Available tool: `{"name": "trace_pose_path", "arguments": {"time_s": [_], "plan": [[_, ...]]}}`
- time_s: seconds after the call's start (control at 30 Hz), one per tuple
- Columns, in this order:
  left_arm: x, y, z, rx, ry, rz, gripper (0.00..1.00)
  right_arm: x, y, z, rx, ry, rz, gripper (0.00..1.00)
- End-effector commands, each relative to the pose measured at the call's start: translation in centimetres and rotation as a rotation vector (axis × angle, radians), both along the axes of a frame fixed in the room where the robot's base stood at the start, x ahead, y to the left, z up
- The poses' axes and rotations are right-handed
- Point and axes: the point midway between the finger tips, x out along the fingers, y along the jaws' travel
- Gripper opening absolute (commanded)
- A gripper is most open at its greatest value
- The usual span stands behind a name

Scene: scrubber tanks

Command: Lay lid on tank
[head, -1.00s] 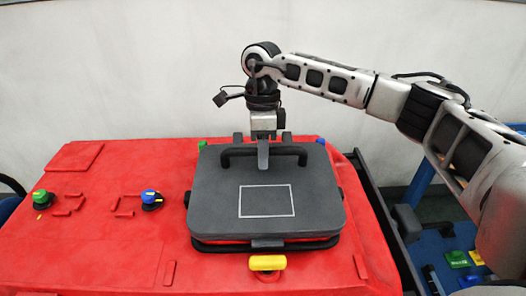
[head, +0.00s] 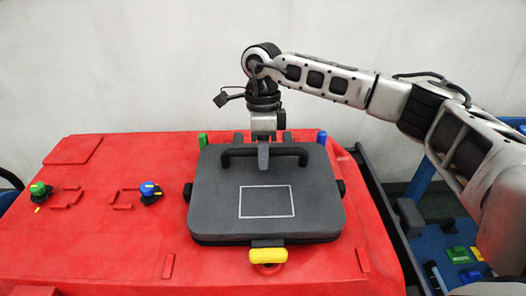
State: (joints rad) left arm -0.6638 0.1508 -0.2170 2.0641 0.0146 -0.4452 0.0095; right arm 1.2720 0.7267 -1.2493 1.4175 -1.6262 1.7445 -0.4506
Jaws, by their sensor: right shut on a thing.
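The dark grey lid (head: 220,190) has a white square outline and a black handle along its far side. It lies on the tank opening in the red machine top (head: 100,220), with no clear gap along its near edge. My right gripper (head: 263,160) is shut on the lid's handle (head: 237,152) from above. A yellow latch (head: 267,256) stands at the lid's near edge. A green latch (head: 203,140) and a blue latch (head: 321,137) stand at the far corners. The tank opening is hidden under the lid. My left gripper is out of view.
A green-topped knob (head: 39,189) and a blue-topped knob (head: 151,192) are on the red top at the left. A blue cart (head: 440,245) with small green and yellow items is at the right. A pale wall is behind.

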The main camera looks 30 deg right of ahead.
Motion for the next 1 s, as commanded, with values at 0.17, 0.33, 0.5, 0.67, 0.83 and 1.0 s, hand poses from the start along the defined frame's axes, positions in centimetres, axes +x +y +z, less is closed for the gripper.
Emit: {"name": "trace_pose_path", "arguments": {"time_s": [0.17, 0.33, 0.5, 0.67, 0.83, 1.0], "plan": [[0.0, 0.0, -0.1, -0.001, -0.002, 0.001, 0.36, 0.0, 0.0, -0.1, 0.002, -0.002, 0.001, 0.00], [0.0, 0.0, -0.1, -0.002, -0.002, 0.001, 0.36, 0.0, 0.0, -0.1, 0.002, -0.002, 0.001, 0.00], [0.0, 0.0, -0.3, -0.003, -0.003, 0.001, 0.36, 0.0, 0.1, -0.5, 0.002, -0.002, 0.001, 0.00], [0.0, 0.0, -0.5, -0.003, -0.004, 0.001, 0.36, 0.0, 0.1, -1.0, 0.002, -0.002, 0.001, 0.00], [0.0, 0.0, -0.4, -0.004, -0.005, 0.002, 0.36, 0.0, 0.1, -1.0, 0.002, -0.001, 0.001, 0.00], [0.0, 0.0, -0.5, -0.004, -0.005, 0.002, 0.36, 0.0, 0.1, -1.1, 0.001, -0.001, 0.001, 0.00]]}}
